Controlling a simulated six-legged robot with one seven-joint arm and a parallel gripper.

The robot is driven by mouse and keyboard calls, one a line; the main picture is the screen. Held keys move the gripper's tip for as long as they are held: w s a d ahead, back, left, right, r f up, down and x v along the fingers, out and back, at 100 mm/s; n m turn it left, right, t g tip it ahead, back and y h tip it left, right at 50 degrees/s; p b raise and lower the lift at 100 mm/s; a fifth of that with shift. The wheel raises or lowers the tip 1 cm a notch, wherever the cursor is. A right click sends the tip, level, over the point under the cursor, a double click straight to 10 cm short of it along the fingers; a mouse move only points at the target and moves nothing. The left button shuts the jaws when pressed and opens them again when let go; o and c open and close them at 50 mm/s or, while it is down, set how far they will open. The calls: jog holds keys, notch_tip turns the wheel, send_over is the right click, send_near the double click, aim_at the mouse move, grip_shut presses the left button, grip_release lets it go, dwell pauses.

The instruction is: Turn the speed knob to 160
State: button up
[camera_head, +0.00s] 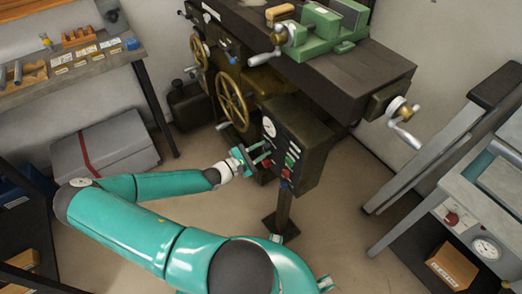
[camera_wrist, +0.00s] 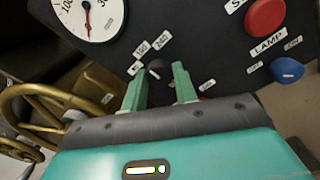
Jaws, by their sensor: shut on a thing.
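The speed knob (camera_wrist: 155,68) is a small dark knob on the dark front panel in the wrist view. Small white number labels (camera_wrist: 142,47) stand around it; the upper ones look like 160 and 240, but they are tilted and small. My gripper (camera_wrist: 160,82) has its two green fingers on either side of the knob, shut on it. The fingers hide part of the knob, and I cannot tell which number its pointer faces. In the head view my gripper (camera_head: 261,154) reaches the front of the dark control box (camera_head: 312,132); the knob is too small to make out there.
A white dial gauge (camera_wrist: 90,18) sits upper left of the knob. A red button (camera_wrist: 264,16) and a blue lamp knob (camera_wrist: 287,70) sit to the right.

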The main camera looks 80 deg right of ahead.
jog(key=shift+m, duration=0.4)
jog(key=o, duration=1)
jog(key=shift+c, duration=0.2)
jog(key=shift+w+a, duration=0.1)
jog(key=v, duration=1.3)
jog(key=shift+w+a, duration=0.25)
